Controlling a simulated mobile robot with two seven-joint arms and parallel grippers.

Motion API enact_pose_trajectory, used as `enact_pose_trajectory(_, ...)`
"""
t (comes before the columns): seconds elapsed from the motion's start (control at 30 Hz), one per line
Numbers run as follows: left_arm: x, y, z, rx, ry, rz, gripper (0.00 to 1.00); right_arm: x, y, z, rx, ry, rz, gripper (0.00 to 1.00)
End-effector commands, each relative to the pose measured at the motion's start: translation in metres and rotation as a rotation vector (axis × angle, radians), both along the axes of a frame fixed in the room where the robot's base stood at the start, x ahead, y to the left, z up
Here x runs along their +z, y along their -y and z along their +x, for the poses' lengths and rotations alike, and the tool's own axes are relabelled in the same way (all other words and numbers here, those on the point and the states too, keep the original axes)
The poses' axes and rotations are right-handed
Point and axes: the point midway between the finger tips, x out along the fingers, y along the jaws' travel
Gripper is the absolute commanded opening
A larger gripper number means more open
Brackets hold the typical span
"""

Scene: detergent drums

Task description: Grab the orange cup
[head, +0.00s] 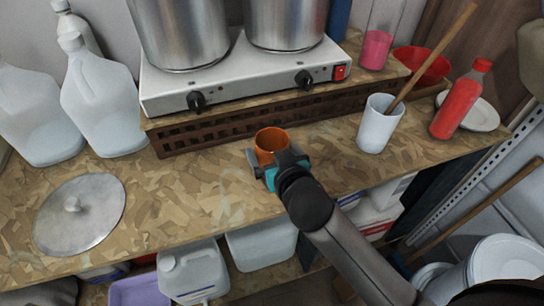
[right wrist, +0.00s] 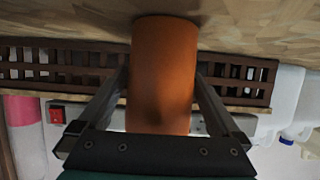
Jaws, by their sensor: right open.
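The orange cup (head: 271,139) stands upright on the chipboard counter, in front of the slatted wooden riser. My right gripper (head: 279,162) is at the near side of the cup and hides its lower part in the head view. In the right wrist view, which looks upside down, the cup (right wrist: 163,65) sits between the two spread fingers of the right gripper (right wrist: 161,80). The fingers are open on either side of it; I cannot tell whether either touches it. My left gripper is not in view.
A white cup (head: 378,128) with a wooden stick stands to the right, near a red bottle (head: 458,102). A hot plate (head: 245,78) with two steel pots is behind on the riser. A metal lid (head: 80,214) lies at left; the counter between is clear.

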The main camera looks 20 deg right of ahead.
Motion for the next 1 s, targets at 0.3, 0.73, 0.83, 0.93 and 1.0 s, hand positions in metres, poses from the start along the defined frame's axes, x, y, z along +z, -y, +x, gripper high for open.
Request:
enact_pose_trajectory(0.3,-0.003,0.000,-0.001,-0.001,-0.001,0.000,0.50,-0.009,-0.001,0.021,0.002,0.001,0.001,1.00)
enact_pose_trajectory(0.73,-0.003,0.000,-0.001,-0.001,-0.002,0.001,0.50,-0.009,-0.001,0.021,0.001,0.000,0.000,0.71)
enact_pose_trajectory(0.83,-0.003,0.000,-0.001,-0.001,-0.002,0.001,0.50,-0.009,-0.001,0.021,0.001,0.000,0.000,0.59)
enact_pose_trajectory(0.93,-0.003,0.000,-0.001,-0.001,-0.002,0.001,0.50,-0.009,-0.001,0.021,0.001,0.000,0.000,0.48)
enact_pose_trajectory(1.0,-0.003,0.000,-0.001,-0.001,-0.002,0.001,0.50,-0.009,-0.001,0.021,0.001,0.000,0.000,0.40)
